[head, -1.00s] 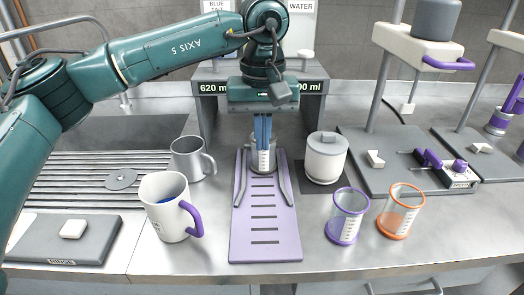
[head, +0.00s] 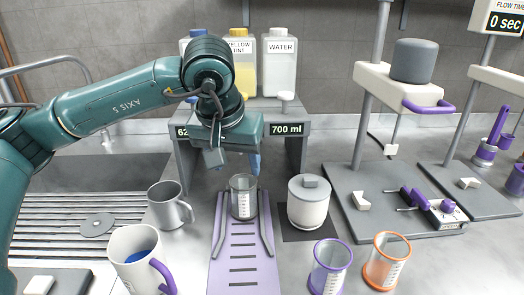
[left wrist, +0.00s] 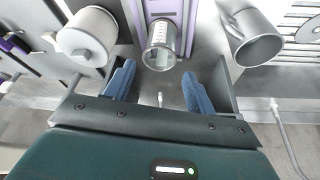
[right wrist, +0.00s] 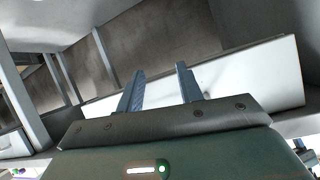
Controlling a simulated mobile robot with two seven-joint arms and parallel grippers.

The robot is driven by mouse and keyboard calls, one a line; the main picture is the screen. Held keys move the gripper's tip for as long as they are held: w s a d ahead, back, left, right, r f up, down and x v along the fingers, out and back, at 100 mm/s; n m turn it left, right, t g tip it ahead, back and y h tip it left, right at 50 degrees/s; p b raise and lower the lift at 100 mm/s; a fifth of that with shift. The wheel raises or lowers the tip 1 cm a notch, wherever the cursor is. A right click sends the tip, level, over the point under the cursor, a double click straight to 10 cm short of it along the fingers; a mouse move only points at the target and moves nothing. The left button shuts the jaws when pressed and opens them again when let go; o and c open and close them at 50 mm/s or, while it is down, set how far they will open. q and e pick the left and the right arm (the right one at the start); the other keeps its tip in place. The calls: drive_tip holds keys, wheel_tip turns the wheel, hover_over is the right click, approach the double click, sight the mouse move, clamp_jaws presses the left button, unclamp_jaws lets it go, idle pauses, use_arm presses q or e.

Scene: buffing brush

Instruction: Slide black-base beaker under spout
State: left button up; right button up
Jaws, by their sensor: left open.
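The black-base beaker (head: 243,197) is clear with white marks and stands upright at the far end of the purple slotted board (head: 238,262), between two grey rails. It also shows in the left wrist view (left wrist: 161,45), beyond my fingertips. My left gripper (head: 254,163) is behind and above the beaker, near the dispenser stand (head: 294,150), open and apart from it. Its two blue fingers show empty in the left wrist view (left wrist: 157,85). The spout is not clearly visible behind my arm. My right gripper (right wrist: 160,82) is open and empty, away from the beaker.
A white lidded jar (head: 308,204) stands right of the board; a grey mug (head: 170,207) and a purple-handled mug (head: 135,258) stand left. A purple-rimmed beaker (head: 329,268) and orange-rimmed beaker (head: 386,262) stand front right. Yellow tint (head: 242,68) and water (head: 280,65) bottles sit on the stand.

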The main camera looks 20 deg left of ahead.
sight(245, 195)
use_arm(q)
drive_tip(key=o, duration=0.4)
drive_tip(key=shift+a+r, duration=0.1)
drive_tip(key=shift+c, duration=0.2)
drive_tip(key=x, duration=1.3)
drive_tip(key=shift+w, duration=0.15)
drive_tip(key=shift+c, duration=0.4)
drive_tip(key=c, duration=1)
